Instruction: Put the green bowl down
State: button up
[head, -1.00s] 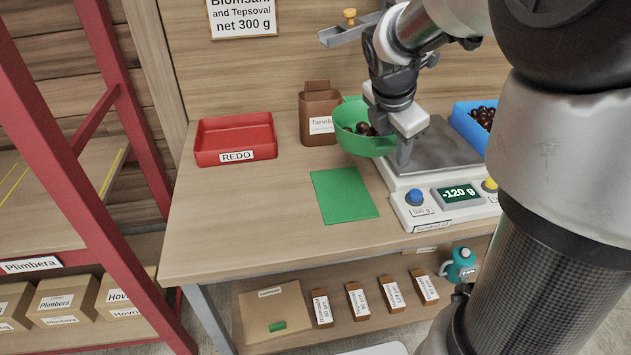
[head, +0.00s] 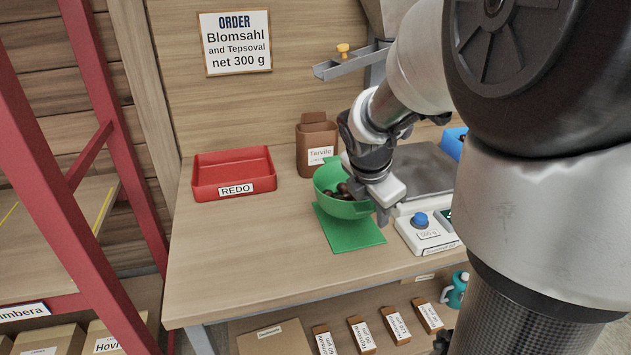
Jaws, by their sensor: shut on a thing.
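The green bowl (head: 345,208) holds several dark brown chestnuts (head: 341,192). My gripper (head: 377,207) is shut on the bowl's right side. The bowl is over the back part of the flat green mat (head: 352,238) on the bench. Whether its base touches the mat or hangs just above it, I cannot tell. The bowl looks roughly upright. The fingertips are partly hidden by my wrist and the bowl.
A red REDO tray (head: 234,190) stands left of the bowl. A brown Tarvilo bag (head: 316,150) is behind it. The scale (head: 428,237) is close on the right, partly hidden by my arm. The bench front left is clear.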

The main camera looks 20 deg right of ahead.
jog(key=shift+f+b, duration=0.95)
jog(key=shift+f, duration=1.25)
jog(key=shift+f, duration=0.2)
jog(key=o, duration=1.3)
